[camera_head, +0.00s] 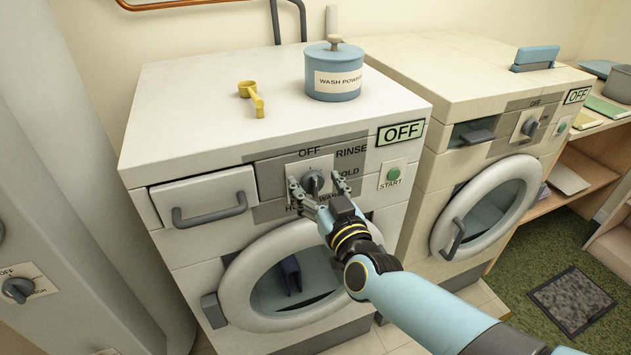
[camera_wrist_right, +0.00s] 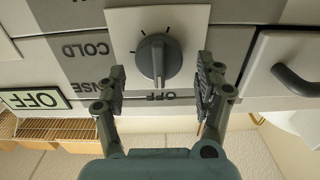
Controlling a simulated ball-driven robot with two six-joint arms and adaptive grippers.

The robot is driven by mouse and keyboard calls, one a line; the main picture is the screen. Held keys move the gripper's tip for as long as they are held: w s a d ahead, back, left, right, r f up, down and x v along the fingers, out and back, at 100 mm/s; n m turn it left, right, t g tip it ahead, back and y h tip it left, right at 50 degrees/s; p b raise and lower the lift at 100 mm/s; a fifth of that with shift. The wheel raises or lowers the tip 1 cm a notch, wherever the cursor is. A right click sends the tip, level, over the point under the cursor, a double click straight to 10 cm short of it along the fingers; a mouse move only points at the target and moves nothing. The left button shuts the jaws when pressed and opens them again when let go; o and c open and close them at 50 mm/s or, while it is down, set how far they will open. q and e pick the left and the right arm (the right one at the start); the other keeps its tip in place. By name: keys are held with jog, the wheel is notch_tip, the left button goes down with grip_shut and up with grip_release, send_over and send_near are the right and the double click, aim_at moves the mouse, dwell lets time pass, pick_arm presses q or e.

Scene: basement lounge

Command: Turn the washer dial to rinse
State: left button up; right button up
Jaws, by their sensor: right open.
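The washer dial (camera_head: 313,182) is a dark grey knob on a white plate on the front of the left machine; it also shows upside down in the right wrist view (camera_wrist_right: 158,58). Its ridge lines up with the OFF label (camera_wrist_right: 160,97). The washer's display (camera_head: 401,133) reads OFF. My right gripper (camera_head: 317,187) is open in front of the dial. In the wrist view its fingers (camera_wrist_right: 160,88) stand on either side of the dial's lower edge, apart from it. My left gripper is not in view.
A START button (camera_head: 393,174) sits right of the dial, a drawer (camera_head: 205,196) left. The washer's round door (camera_head: 245,290) is below. A blue wash powder tin (camera_head: 333,75) and yellow scoop (camera_head: 252,95) stand on top. A second machine (camera_head: 480,110) stands at right.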

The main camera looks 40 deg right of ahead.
jog(key=shift+w+d, duration=0.1)
jog(key=shift+w, duration=0.2)
jog(key=c, duration=1.1)
jog(key=shift+m, duration=0.5)
jog(key=m, duration=0.3)
jog(key=shift+d+m+b, duration=0.25)
jog(key=shift+m+b, duration=0.1)
jog(key=shift+m, duration=0.05)
jog(key=m, duration=0.2)
jog(key=m+b, duration=0.1)
jog(key=m, duration=0.1)
jog(key=shift+s+d+f+m, duration=0.1)
jog(key=shift+d+f+m, duration=0.1)
jog(key=shift+m, duration=0.5)
